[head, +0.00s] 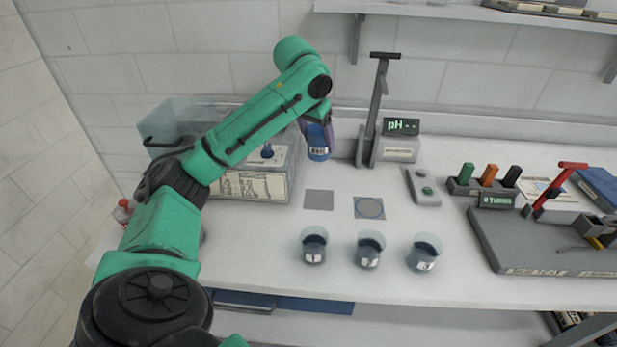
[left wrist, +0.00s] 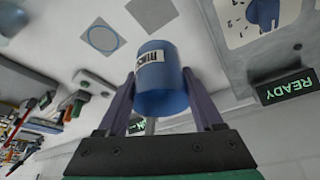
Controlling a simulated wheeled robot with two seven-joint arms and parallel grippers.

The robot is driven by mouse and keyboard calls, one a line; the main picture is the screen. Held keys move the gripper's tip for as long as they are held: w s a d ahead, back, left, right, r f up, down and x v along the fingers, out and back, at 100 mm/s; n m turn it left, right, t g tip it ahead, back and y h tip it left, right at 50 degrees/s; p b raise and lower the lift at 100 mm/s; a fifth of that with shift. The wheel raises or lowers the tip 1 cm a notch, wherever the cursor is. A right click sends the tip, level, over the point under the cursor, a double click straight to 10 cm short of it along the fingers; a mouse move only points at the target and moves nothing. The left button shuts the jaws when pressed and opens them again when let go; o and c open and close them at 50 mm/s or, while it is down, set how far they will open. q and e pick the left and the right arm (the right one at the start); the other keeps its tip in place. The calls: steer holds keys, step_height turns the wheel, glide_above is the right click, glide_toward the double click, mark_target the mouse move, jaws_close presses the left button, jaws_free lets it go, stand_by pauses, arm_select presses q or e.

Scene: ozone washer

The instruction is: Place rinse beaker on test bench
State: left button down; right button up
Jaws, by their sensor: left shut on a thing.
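A blue beaker (head: 319,146) with a white label is held up near the back of the white test bench (head: 460,285). My left gripper (head: 317,128) is shut on it. In the left wrist view the beaker (left wrist: 161,88) sits between the two fingers, its label in sight on the side. On the bench in front of it lie a plain grey square (head: 319,200) and a grey square with a blue circle (head: 369,208); both look empty. The beaker appears to hang above the bench surface. My right gripper is not in view.
A box-shaped machine (head: 253,186) stands left of the beaker, partly behind my arm. A pH meter with a stand (head: 396,150) is just right of it. Three dark cups (head: 368,250) stand near the front edge. A grey-based device (head: 530,245) fills the right side.

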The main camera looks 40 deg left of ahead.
arm_select(q)
step_height(320, 180, down, 11)
steer(key=shift+s+f, duration=0.1)
steer(key=f, duration=0.3)
steer(key=shift+d+f, duration=0.1)
steer(key=shift+d, duration=0.15)
steer(key=shift+w+d+f, duration=0.1)
steer(key=shift+w+f, duration=0.1)
steer(key=shift+f, duration=0.05)
steer(key=shift+s, duration=0.1)
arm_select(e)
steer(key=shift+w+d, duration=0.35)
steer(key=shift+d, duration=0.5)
arm_select(q)
steer(key=shift+c, duration=0.7)
jaws_free()
steer(key=shift+f, duration=0.1)
steer(key=shift+o, duration=0.5)
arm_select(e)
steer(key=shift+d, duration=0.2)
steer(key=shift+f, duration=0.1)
